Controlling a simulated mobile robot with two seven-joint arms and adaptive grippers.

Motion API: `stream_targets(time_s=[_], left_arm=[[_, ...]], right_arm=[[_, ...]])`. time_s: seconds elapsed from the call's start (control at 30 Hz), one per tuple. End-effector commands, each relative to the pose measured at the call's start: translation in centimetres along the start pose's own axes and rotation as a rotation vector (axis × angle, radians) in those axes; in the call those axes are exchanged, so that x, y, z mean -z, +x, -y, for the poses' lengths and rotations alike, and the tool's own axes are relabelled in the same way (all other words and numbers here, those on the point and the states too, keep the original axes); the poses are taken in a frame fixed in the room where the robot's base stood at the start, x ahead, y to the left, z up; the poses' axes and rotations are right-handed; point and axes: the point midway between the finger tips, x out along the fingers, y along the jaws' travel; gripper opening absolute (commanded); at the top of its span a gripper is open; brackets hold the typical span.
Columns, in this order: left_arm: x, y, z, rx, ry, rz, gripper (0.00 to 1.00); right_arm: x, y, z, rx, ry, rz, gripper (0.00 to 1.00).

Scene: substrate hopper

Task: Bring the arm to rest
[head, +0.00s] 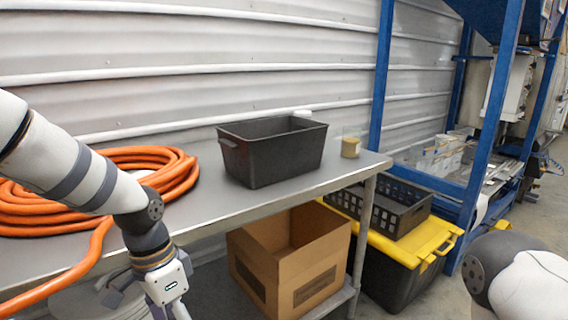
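My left arm (75,170) comes in from the left over the front of the metal table. My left gripper (165,300) hangs downward near the bottom edge, in front of the table's edge. Its fingertips are mostly cut off by the frame, so I cannot tell whether it is open or shut. No object shows in it. Part of my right arm (515,280) shows at the bottom right corner, and its gripper is out of view.
Below are a cardboard box (310,268) and a black tote with yellow lid (400,243) bearing a black crate (412,220). Blue frame posts (380,80) stand right.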

Motion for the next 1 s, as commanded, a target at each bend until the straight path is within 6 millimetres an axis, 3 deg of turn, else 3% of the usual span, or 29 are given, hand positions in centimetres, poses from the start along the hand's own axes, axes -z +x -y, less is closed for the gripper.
stream_targets(time_s=[0.03, 0.1, 0.2, 0.33, 0.43, 0.5, 0.57, 0.67, 1.0], left_arm=[[-1.5, 4.0, -1.5, -0.032, -0.056, 0.013, 0.83], [-3.8, 9.2, -3.5, -0.061, -0.161, 0.014, 0.83], [-8.8, 15.7, -7.0, -0.081, -0.336, 0.031, 0.83], [-16.9, 21.0, -11.6, -0.049, -0.569, 0.071, 0.83], [-22.5, 22.2, -14.2, 0.008, -0.702, 0.102, 0.83], [-25.2, 22.2, -15.2, 0.045, -0.759, 0.115, 0.83], [-26.6, 22.1, -15.7, 0.07, -0.79, 0.12, 0.83], [-27.5, 21.9, -15.9, 0.088, -0.81, 0.12, 0.83], [-27.4, 22.0, -15.8, 0.089, -0.809, 0.116, 0.83]], right_arm=[[-0.1, 0.0, 0.0, 0.0, 0.0, 0.001, 0.77], [-0.1, -0.1, 0.0, -0.001, 0.001, 0.002, 0.77], [-0.1, -0.1, -0.1, -0.001, 0.001, 0.003, 0.77], [-0.1, -0.1, -0.1, -0.001, 0.001, 0.002, 0.77], [-0.1, -0.1, 0.0, -0.001, 0.001, 0.001, 0.77], [-0.1, -0.1, -0.1, -0.001, 0.001, 0.001, 0.77], [-0.1, -0.1, -0.1, -0.001, 0.001, 0.001, 0.77], [-0.1, -0.1, -0.1, -0.001, 0.001, 0.001, 0.77], [-0.1, -0.1, -0.1, -0.001, 0.001, 0.002, 0.77]])
